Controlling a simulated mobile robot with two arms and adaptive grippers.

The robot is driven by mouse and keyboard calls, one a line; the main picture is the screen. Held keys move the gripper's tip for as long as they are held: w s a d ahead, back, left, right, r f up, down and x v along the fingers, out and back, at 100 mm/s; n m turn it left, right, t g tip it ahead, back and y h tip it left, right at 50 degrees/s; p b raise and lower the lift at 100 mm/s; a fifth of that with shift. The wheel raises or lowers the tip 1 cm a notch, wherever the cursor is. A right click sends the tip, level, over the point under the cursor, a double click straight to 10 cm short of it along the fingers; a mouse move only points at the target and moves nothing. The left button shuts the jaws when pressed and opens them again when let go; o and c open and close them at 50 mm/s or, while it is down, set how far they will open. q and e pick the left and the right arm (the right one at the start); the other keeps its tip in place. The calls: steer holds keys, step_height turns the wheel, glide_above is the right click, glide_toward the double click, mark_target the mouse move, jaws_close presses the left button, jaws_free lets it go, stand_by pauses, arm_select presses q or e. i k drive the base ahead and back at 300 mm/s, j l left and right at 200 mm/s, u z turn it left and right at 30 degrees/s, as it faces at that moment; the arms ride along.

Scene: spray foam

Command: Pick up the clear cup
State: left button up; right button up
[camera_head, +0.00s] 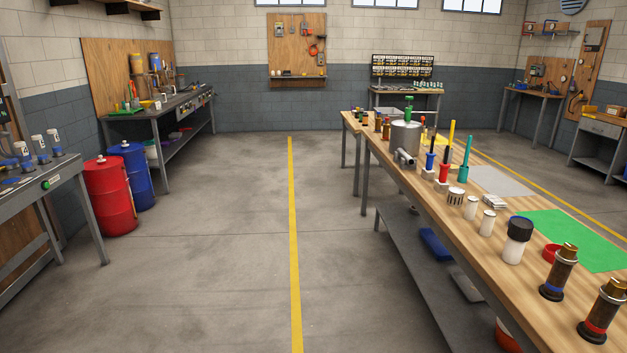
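I cannot make out for certain which item is the clear cup. Two small pale cylinders (471,208) stand upright on the wooden workbench (447,212) at the right; they are too small to tell if they are clear cups. A whitish container with a black top (516,246) stands nearer on the same bench. Several small pale containers (37,142) stand over blue bases on the left bench (72,178). Neither of my grippers is in view.
A green mat (578,238), a metal pot (405,141), coloured tools and two dark brass-topped cylinders (559,272) occupy the right bench. Red (109,197) and blue (132,175) drums stand at left. The floor between benches is open, with a yellow line (293,240).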

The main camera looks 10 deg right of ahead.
mark_target(427, 135)
steer(key=i, duration=2.25)
steer(key=i+j+z, duration=0.1)
steer(key=i, duration=1.05)
steer(key=i+j, duration=0.1)
steer(key=i, duration=1.05)
